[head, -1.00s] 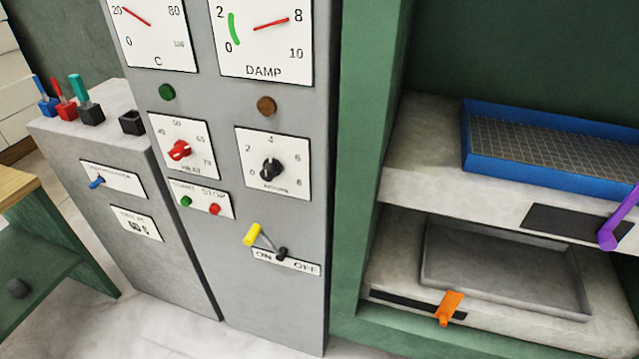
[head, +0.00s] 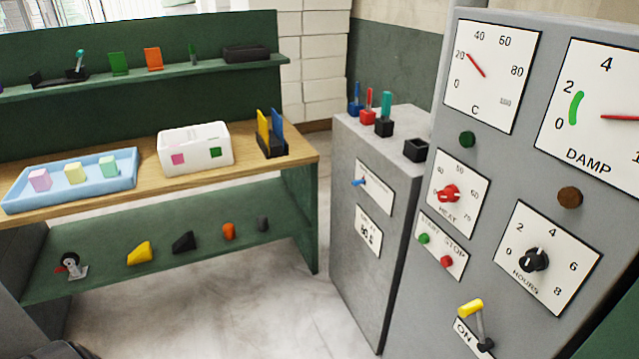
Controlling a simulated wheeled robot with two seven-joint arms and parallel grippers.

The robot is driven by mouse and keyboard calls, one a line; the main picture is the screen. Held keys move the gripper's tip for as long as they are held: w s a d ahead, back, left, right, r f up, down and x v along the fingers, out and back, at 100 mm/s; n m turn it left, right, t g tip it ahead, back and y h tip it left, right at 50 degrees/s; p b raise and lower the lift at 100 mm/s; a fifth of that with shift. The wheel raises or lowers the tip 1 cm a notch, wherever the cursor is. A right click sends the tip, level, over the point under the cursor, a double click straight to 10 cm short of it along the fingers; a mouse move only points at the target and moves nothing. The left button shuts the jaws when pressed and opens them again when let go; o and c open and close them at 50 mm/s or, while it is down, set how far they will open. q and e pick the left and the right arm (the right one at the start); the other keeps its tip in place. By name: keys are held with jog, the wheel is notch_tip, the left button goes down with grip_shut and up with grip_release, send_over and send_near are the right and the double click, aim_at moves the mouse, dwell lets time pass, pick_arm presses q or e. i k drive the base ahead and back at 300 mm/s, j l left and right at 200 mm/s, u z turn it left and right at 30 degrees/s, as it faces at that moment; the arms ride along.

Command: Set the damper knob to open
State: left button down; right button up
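A small blue knob or lever (head: 358,182) sits on a white plate (head: 376,190) on the front of the low grey cabinet (head: 345,250). The plate's lettering is too small to read, so I cannot tell if this is the damper knob. On the tall grey panel (head: 420,290), the DAMP dial (head: 605,110) has a red needle pointing right and a green arc at the low end. Below are the red HEAT knob (head: 448,193) and the black HOURS knob (head: 533,260).
A wooden-topped bench (head: 300,164) at left holds a blue tray (head: 20,205) of blocks and a white box (head: 196,158). Small tools stand on the low cabinet. A yellow-handled ON lever (head: 470,308) is at the lower right. The floor before the low cabinet is clear.

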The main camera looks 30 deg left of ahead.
aim_at(357, 182)
jog(key=u, duration=0.6)
jog(key=i+l+u, duration=0.2)
jog(key=i, duration=0.35)
